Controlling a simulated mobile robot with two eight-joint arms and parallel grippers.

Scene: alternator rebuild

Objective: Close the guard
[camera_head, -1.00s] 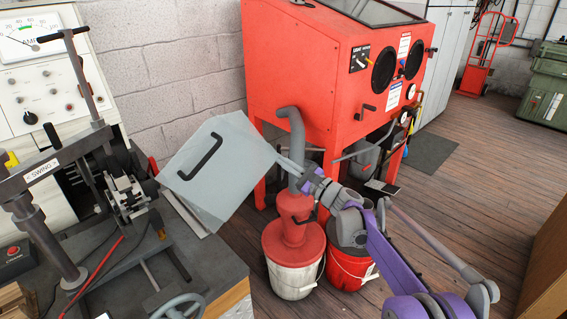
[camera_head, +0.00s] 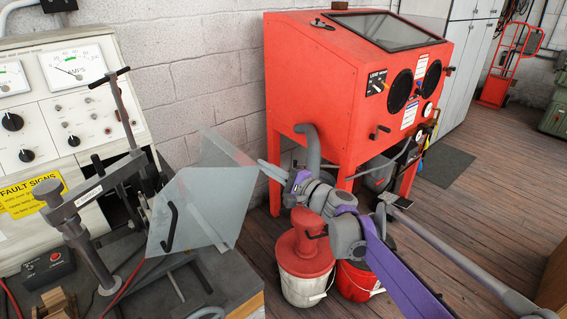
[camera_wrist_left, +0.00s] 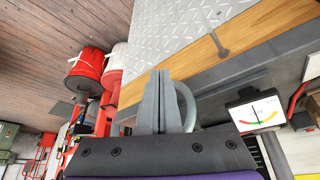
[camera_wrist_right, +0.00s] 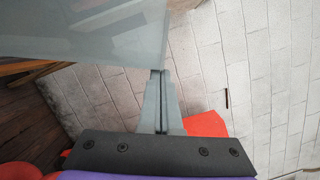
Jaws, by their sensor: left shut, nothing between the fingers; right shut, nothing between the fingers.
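The guard (camera_head: 200,215) is a grey folded sheet with a black handle (camera_head: 170,226). It stands over the bench in front of the test rig (camera_head: 128,182) and covers part of it. My right gripper (camera_head: 263,164) is shut and empty, its tips beside the guard's upper right edge. In the right wrist view the guard's grey panel (camera_wrist_right: 85,30) lies right by the shut fingertips (camera_wrist_right: 161,76); I cannot tell if they touch. My left gripper (camera_wrist_left: 160,76) is shut and empty, seen only in the left wrist view near the bench's wooden edge (camera_wrist_left: 175,75).
A red blast cabinet (camera_head: 330,95) stands behind my right arm. A red-lidded bucket (camera_head: 303,265) and a red bucket (camera_head: 357,282) stand on the floor below that arm. A meter panel (camera_head: 70,100) and a red-button switch box (camera_head: 48,270) are at the left.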

